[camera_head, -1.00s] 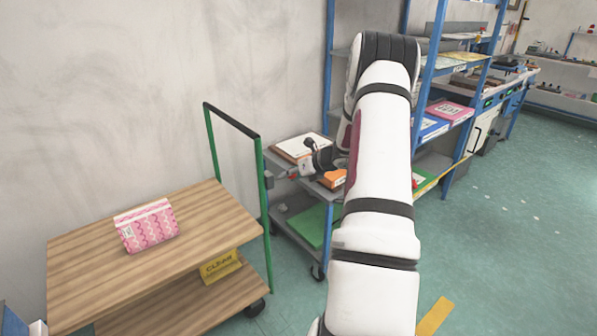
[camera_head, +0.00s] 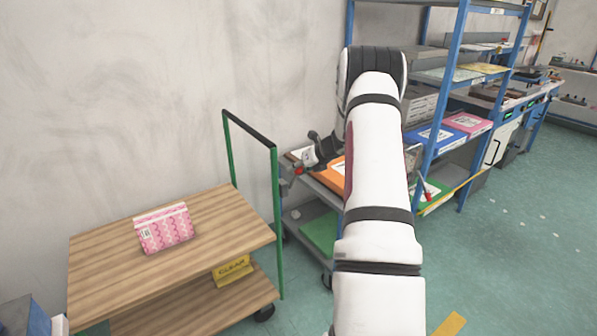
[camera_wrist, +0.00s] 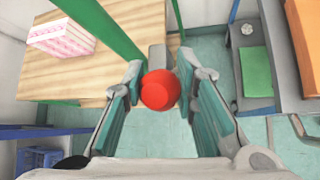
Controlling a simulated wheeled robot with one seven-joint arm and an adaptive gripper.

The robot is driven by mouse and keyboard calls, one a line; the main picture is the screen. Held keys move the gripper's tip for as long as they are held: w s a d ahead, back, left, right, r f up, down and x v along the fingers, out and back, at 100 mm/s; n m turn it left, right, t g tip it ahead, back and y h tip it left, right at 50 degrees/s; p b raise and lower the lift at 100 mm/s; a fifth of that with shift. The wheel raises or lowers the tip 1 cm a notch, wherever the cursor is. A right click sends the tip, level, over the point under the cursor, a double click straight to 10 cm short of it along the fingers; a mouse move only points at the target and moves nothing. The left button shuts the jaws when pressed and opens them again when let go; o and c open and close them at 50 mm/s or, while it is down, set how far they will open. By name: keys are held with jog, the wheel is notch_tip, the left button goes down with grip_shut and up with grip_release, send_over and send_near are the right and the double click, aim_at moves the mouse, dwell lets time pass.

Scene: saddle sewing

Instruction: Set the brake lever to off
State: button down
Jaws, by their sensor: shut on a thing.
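The brake lever's round red knob (camera_wrist: 160,90) is in the middle of the wrist view, with a grey stem (camera_wrist: 157,56) behind it. My gripper (camera_wrist: 159,80) is shut on the knob, one finger on each side. In the head view, my gripper (camera_head: 305,163) is small and dark beside the green handle frame (camera_head: 278,220) of the wooden trolley. A small red spot shows there at the fingers. The lever's base and any off marking cannot be made out.
A pink patterned box (camera_head: 165,228) lies on the trolley's wooden top (camera_head: 105,258). A yellow sign (camera_head: 233,270) is on its lower shelf. A blue-framed shelf rack (camera_head: 445,110) with folders stands close to my arm. Open green floor (camera_head: 530,240) lies at right.

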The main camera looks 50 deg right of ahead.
jog(key=shift+w+r, duration=0.15)
jog(key=c, duration=1.3)
grip_release()
jog(key=v, duration=1.2)
jog(key=shift+a, duration=0.1)
